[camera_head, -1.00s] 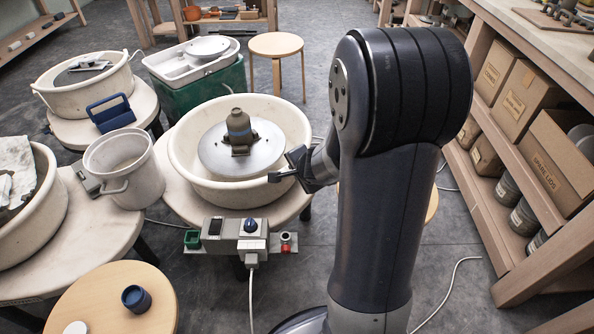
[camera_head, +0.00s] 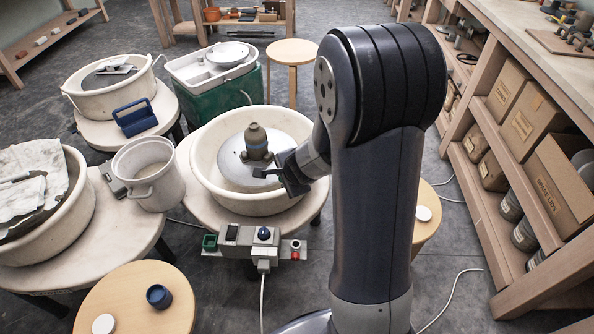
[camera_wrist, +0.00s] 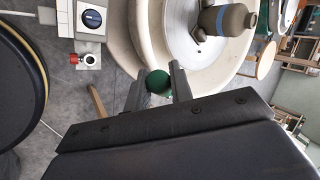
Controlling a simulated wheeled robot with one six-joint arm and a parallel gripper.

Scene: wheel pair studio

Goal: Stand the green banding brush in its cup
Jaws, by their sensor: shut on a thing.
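My gripper (camera_head: 272,176) is over the near right part of the middle wheel's basin, close to the grey bottle-like piece. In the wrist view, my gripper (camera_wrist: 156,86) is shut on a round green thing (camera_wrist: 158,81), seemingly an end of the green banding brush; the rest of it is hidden. The brush cannot be made out in the head view. A small green square cup (camera_head: 209,242) is fixed at the left end of the control box.
The grey bottle-like piece (camera_head: 256,141) with a blue band stands on the wheel head (camera_head: 232,166) inside the white basin (camera_head: 204,187). The control box (camera_head: 248,236) has a blue knob.

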